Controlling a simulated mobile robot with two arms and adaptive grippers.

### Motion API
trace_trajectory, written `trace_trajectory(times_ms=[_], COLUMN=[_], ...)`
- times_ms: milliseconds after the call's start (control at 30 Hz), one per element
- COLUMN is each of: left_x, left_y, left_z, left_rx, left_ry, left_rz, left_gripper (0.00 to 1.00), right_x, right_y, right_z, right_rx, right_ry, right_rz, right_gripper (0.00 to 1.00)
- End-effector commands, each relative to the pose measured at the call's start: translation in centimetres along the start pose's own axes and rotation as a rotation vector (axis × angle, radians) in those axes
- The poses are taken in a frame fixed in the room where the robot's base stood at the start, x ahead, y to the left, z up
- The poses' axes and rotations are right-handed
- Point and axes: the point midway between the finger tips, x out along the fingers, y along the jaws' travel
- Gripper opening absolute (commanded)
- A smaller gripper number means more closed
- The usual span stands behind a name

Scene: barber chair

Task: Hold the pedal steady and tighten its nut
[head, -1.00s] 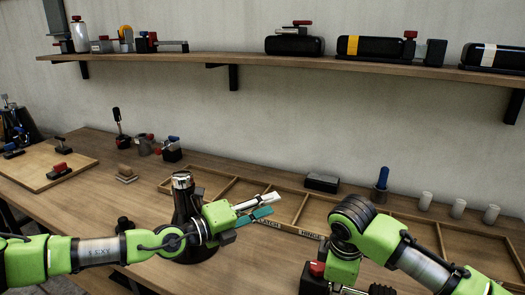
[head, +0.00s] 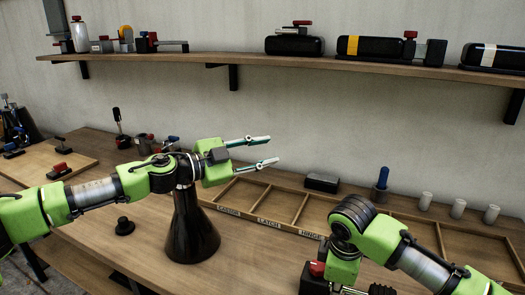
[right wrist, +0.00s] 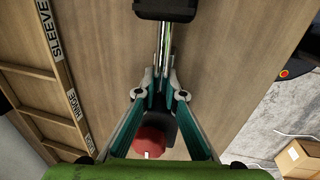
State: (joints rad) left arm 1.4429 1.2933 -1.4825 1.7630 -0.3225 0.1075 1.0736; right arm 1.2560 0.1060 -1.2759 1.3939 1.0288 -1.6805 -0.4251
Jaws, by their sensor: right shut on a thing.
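The pedal shows in the right wrist view as a bright metal rod (right wrist: 163,45) with a black pad (right wrist: 166,9) at one end. A red knob-like part, perhaps the nut (right wrist: 151,141), is at the other end, beside a black block. In the head view the red part (head: 317,268) sits at the bottom edge, and the pedal is mostly cut off. My right gripper (right wrist: 160,87) is shut on the rod between pad and red part. My left gripper (head: 273,149) is open and empty, raised over the bench, up and left of the red part.
A dark cone-shaped stand (head: 192,235) is under my left wrist. A wooden divided tray (head: 285,227) lies along the bench, with white cylinders (head: 458,208) behind it. A loaded shelf (head: 250,60) spans the wall.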

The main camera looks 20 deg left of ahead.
Motion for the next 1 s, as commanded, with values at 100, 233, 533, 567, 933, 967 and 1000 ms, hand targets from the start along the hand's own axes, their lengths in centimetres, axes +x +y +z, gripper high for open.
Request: trace_trajectory(times_ms=[100,233,533,567,933,967,1000], left_x=[-0.1,-0.1,-0.1,-0.1,-0.1,-0.1,-0.1], left_y=[-0.3,-0.3,-0.3,-0.3,-0.3,-0.3,-0.3], left_z=[-0.2,-0.2,-0.2,-0.2,-0.2,-0.2,-0.2], left_rx=[-0.024,-0.028,-0.025,-0.025,-0.024,-0.024,-0.024], left_ry=[0.004,0.004,0.004,0.004,0.004,0.004,0.004], left_rz=[0.000,0.000,0.000,0.000,0.000,0.000,0.000], left_gripper=[0.33,0.33,0.33,0.33,0.33,0.33,0.33], right_x=[-0.1,-0.1,-0.1,-0.1,-0.4,-0.7,-1.1], right_y=[0.1,0.1,0.1,0.1,0.1,0.1,0.1], right_z=[-0.1,-0.1,-0.1,-0.1,-0.1,-0.1,-0.1], right_rx=[0.000,0.000,0.000,0.000,0.000,-0.001,-0.001], right_ry=[0.002,0.002,0.002,0.002,0.002,0.002,0.002], right_rz=[0.002,0.002,0.002,0.002,0.002,0.002,0.003], right_gripper=[0.00,0.00,0.29,0.29,0.29,0.29,0.29])
